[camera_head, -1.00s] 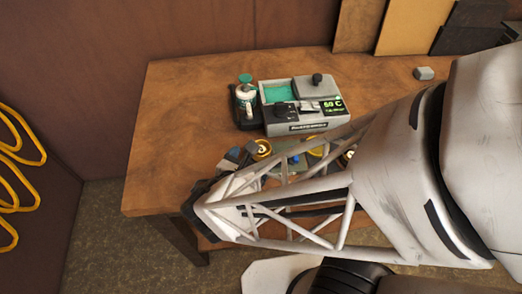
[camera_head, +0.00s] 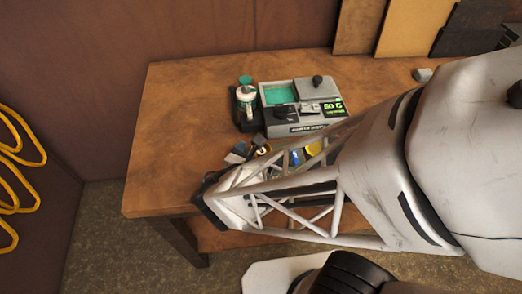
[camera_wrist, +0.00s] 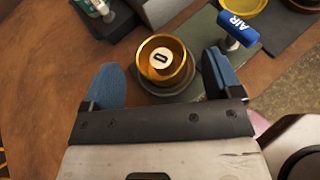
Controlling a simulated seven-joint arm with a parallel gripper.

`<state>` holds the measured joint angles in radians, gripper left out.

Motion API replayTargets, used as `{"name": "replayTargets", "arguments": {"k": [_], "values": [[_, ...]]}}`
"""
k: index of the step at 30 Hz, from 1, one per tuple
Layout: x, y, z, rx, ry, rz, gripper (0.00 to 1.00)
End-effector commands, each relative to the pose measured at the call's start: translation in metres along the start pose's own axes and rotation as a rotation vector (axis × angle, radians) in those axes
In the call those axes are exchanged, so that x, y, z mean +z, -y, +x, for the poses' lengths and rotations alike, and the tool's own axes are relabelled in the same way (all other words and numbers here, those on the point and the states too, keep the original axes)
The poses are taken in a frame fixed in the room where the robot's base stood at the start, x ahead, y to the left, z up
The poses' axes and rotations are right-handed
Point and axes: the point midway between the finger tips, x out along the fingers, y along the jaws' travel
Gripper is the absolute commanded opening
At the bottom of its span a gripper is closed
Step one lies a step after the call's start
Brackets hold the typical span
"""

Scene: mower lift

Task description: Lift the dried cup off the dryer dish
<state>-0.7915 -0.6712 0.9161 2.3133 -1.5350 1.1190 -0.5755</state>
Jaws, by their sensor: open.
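A gold cup (camera_wrist: 178,58) with a white, marked disc inside stands upright on a round grey dish (camera_wrist: 188,92) in the wrist view. My gripper (camera_wrist: 158,77) is open, with one blue finger pad to the left of the cup and one to the right. There is a gap on each side, wider on the left. In the head view the cup (camera_head: 264,150) is mostly hidden by my gripper (camera_head: 249,149) and arm. A blue handle marked AIR (camera_wrist: 239,28) is just beyond the right finger.
A grey machine (camera_head: 300,116) with a green basin and lit display stands behind. A white bottle with a green cap (camera_head: 246,94) is on its left. Another yellow cup (camera_wrist: 243,5) shows beyond the AIR handle. The table's left side (camera_head: 170,140) is clear.

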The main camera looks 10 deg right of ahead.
Motion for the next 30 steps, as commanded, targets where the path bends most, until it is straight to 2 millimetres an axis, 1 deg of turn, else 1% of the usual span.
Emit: {"name": "replayTargets", "arguments": {"k": [3, 9, 29, 30], "values": [[0.0, 0.0, 0.008, -0.003, 0.001, 0.001, 0.84], [0.0, 0.0, 0.017, -0.001, 0.0, 0.001, 0.84], [0.0, 0.0, 0.018, 0.0, 0.0, 0.0, 0.84], [0.0, 0.0, 0.018, 0.0, 0.0, 0.0, 0.8]]}}
